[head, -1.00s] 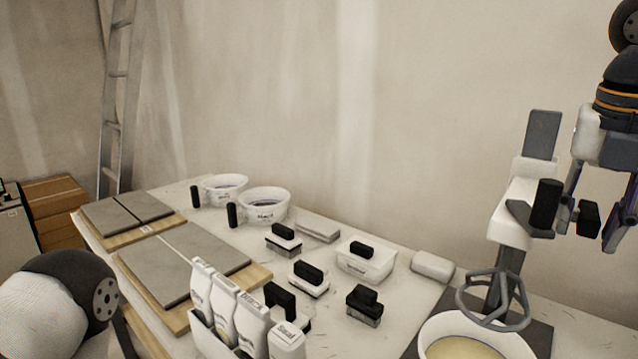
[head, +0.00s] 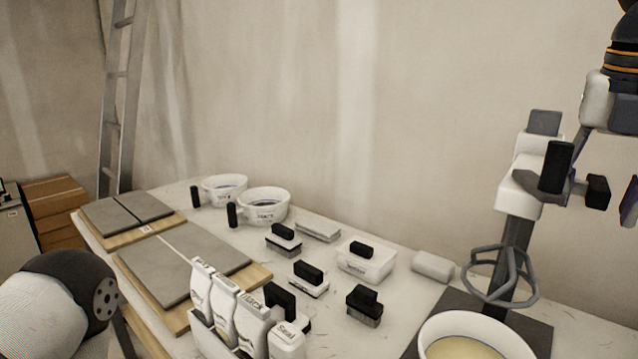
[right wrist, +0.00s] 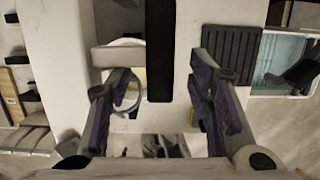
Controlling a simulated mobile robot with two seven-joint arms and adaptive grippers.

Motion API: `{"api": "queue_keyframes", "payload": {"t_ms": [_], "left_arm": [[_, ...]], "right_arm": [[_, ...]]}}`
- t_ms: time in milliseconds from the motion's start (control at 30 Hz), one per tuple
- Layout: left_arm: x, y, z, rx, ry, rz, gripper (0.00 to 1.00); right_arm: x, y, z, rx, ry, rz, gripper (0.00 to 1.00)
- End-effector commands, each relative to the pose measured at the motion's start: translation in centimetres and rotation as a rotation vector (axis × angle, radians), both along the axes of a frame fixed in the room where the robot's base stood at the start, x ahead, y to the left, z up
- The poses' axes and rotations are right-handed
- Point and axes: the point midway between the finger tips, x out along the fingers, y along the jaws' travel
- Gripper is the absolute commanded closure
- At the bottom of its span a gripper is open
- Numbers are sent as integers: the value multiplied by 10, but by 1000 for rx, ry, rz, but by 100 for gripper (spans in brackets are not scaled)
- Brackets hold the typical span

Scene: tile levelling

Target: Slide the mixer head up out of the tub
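The mixer head (head: 520,192) is a white block on a dark upright column, with a black cylinder and a black knob (head: 597,191) on its right. Its grey looped paddle (head: 500,275) hangs above the rim of the white tub (head: 428,328), which holds a cream mix. The paddle appears clear of the mix. My right gripper (head: 607,172) is at the upper right, partly cut off, its fingers spread around or beside the knob. In the right wrist view its fingers (right wrist: 162,100) are wide apart, with nothing clearly pinched. My left gripper is out of view.
Grey tiles on wooden boards (head: 185,262), white buckets (head: 263,207), several black-handled tools and a row of white bottles (head: 232,310) fill the table left of the mixer. A blue-filled container (right wrist: 283,50) shows at right in the right wrist view. A ladder (head: 115,110) leans behind.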

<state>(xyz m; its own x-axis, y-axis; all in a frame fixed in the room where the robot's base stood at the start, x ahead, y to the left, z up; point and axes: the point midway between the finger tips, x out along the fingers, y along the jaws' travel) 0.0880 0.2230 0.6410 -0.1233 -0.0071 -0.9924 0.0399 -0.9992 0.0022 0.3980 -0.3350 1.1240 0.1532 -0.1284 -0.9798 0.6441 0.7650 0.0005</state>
Motion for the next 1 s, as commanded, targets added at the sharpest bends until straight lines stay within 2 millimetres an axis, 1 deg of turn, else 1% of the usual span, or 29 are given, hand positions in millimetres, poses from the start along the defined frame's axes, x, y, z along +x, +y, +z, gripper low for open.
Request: {"api": "queue_keyframes", "payload": {"t_ms": [167,233,500,700,800,1000], "left_arm": [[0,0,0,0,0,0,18],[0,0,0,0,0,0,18],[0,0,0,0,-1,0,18],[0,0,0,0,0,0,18],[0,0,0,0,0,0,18],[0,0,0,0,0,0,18]], "right_arm": [[0,0,0,0,1,0,53],[0,0,5,-1,1,-1,53],[0,0,41,-1,-3,-4,53],[0,0,65,-2,-1,-2,53],[0,0,69,0,0,-2,53],[0,0,70,0,1,0,53]]}}
